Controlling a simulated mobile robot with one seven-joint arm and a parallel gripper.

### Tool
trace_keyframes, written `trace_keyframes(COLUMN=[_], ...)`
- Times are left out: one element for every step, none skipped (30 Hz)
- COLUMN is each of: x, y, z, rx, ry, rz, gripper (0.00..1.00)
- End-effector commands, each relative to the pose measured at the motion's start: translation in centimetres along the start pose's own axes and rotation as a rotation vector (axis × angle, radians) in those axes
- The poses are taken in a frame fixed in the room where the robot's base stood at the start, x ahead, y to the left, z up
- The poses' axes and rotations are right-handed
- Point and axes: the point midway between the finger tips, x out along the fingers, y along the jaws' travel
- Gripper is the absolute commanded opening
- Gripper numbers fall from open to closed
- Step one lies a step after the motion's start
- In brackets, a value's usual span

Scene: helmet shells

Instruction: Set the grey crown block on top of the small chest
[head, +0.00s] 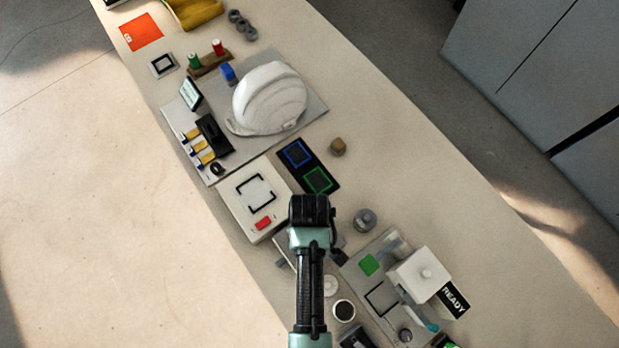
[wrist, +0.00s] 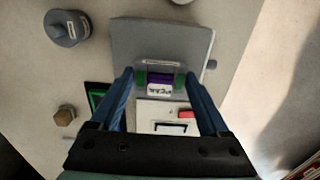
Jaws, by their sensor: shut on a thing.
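My gripper (head: 310,212) points down over the table beside the white box with a red button. In the wrist view its two blue fingers (wrist: 162,80) are shut on a small grey block (wrist: 160,67), which I take to be the grey crown block. Green and purple parts and a white label (wrist: 159,90) show right at the block; I cannot tell whether they belong to it or lie under it. A larger flat grey plate (wrist: 160,38) lies beyond the fingertips. My arm hides most of that spot in the head view. I cannot make out the small chest surely.
The white box (head: 236,193) and a black panel with blue and green squares (head: 300,180) lie close by. A grey cylinder (head: 365,220) and brown hexagonal block (head: 337,147) stand near. A white helmet shell (head: 268,98) sits farther back; a READY station (head: 420,274) stands right.

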Motion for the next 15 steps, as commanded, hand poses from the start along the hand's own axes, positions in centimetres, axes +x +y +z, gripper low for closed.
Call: trace_keyframes(x=[0.7, 1.0, 1.4, 1.6, 1.7, 1.8, 1.9, 1.9, 1.8, 1.8, 1.8, 1.8, 1.8, 1.9, 2.0], y=[0.0, 0.0, 0.0, 0.0, 0.0, 0.0, 0.1, 0.1, 0.1, 0.1, 0.1, 0.1, 0.1, 0.0, 0.0], z=[0.0, 0.0, 0.0, 0.0, 0.0, -0.1, -0.1, -0.1, -0.1, -0.1, -0.1, -0.1, -0.1, -0.1, -0.1], rx=[0.000, 0.000, 0.000, 0.000, 0.000, 0.000, 0.000, 0.000, 0.000, 0.000, 0.000, 0.000, 0.000, 0.000, 0.000], ry=[-0.001, -0.001, 0.000, 0.000, 0.000, 0.001, 0.002, 0.002, 0.002, 0.002, 0.002, 0.002, 0.002, 0.002, 0.002], rz=[-0.001, -0.001, 0.000, 0.000, 0.000, 0.001, 0.001, 0.002, 0.002, 0.002, 0.002, 0.001, 0.001, 0.001, 0.001], gripper=[0.24, 0.24, 0.24, 0.24, 0.24, 0.24, 0.24, 0.24, 0.24, 0.24, 0.24, 0.24, 0.24, 0.24, 0.24])
